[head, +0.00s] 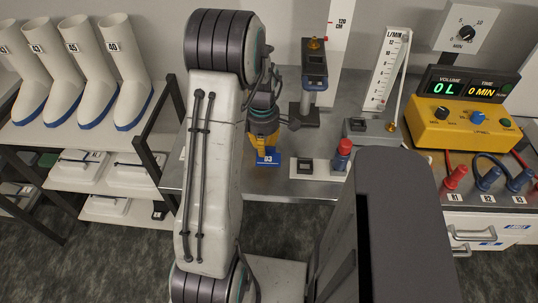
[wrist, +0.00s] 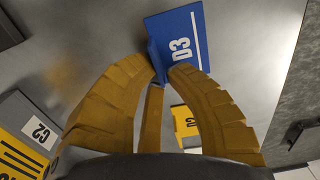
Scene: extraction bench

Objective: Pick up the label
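The label is a blue plate marked D3 (wrist: 180,45); white print and a white line show on its face. It also shows in the head view (head: 268,160), just below my gripper, near the front edge of the bench. My gripper (wrist: 163,72) has yellow fingers that curve in to the label's lower edge. A darker blue strip of the label sits between the fingertips, and the fingers look shut on it. I cannot tell whether the label touches the bench.
The metal bench (head: 290,190) has a white plate with a red-topped part (head: 343,155) to the right. A yellow meter box (head: 460,125) stands further right. A yellow-and-grey C2 block (wrist: 35,130) is at the left in the wrist view. White boots (head: 85,60) stand on a shelf.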

